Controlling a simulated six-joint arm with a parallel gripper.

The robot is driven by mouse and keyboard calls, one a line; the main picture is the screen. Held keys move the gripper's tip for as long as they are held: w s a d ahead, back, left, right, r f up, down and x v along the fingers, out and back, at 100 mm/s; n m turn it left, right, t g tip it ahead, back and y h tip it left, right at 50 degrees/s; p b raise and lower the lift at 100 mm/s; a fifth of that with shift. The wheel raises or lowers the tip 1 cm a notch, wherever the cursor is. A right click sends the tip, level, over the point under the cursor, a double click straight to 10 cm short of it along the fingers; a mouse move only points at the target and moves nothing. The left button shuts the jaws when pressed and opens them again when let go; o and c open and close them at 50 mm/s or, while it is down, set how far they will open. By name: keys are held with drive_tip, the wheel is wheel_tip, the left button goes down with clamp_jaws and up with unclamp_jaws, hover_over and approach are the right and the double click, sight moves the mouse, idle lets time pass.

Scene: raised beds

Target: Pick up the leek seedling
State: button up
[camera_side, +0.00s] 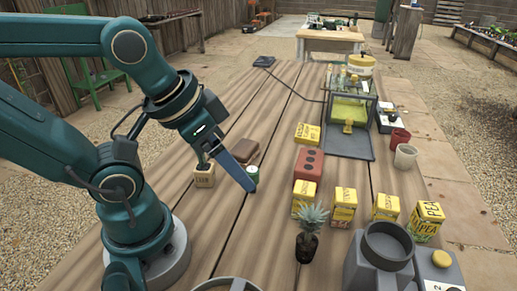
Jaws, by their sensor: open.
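No plant in view is plainly a leek seedling. A small tan pot (204,177) with dark lettering, too small to read, stands left of my gripper, with a bit of green at its top. A spiky grey-green plant (309,218) stands upright in a dark pot (306,247) at the front middle. My gripper (249,186) points down and right over the table, between these two pots. It is open, with one long blue finger showing and the other hidden. A small green and white object (252,173) is right beside the fingertip; whether they touch is unclear.
Several yellow seed packets (385,207) and a red-brown block with holes (309,164) stand to the right. A grey container (388,246) stands at front right. A brown flat object (245,150) lies behind my gripper.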

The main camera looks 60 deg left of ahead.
drive_tip(key=shift+o, duration=0.7)
